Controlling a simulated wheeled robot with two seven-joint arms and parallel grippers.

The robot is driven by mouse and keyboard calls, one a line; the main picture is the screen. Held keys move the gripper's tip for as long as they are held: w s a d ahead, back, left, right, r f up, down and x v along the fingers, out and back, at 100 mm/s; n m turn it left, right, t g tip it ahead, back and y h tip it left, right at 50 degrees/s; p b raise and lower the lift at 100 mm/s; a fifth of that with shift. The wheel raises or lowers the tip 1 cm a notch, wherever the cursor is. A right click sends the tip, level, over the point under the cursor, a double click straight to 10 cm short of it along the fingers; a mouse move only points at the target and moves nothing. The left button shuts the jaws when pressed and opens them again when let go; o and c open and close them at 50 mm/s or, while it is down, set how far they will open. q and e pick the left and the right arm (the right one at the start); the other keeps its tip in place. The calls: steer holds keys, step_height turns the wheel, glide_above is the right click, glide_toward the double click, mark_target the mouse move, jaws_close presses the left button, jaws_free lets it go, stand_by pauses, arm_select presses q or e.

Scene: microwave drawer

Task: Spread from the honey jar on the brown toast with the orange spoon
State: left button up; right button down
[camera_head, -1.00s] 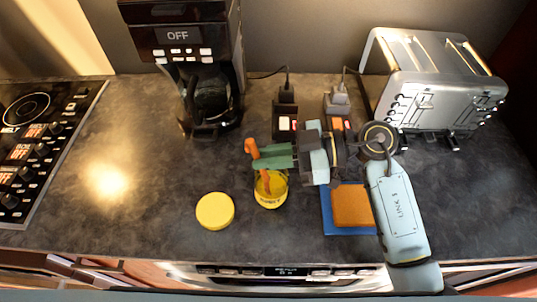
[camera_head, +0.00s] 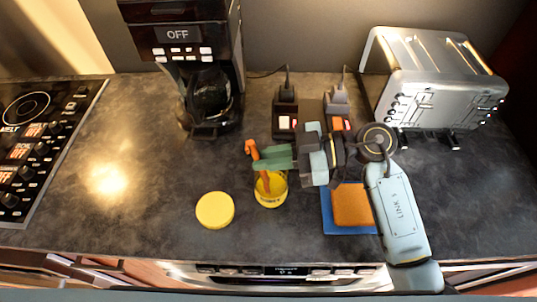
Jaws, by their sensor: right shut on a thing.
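The yellow honey jar (camera_head: 270,200) stands open on the counter. The orange spoon (camera_head: 256,157) is upright and slightly tilted, its lower end inside the jar. My right gripper (camera_head: 268,160) comes from the right and is shut on the spoon's handle, above the jar. The brown toast (camera_head: 352,205) lies on a blue square plate (camera_head: 329,222) to the right of the jar, partly beside my right arm. My left gripper is not in view.
A round yellow lid (camera_head: 215,210) lies left of the jar. A coffee maker (camera_head: 180,50) and a silver toaster (camera_head: 432,80) stand at the back. A stove (camera_head: 30,140) is at the far left. The counter between stove and lid is clear.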

steer(key=shift+f, duration=0.5)
stand_by(0.7)
steer(key=shift+r, duration=0.1)
step_height(320, 180, up, 7)
steer(key=p, duration=0.9)
steer(key=shift+p, duration=0.3)
step_height(320, 180, up, 4)
steer(key=p, duration=0.5)
glide_above(268, 176)
steer(key=shift+w+r+b, duration=0.1)
steer(key=shift+r+b, duration=0.25)
steer(key=shift+r, duration=0.6)
steer(key=shift+d+f, duration=0.1)
steer(key=shift+d, duration=0.05)
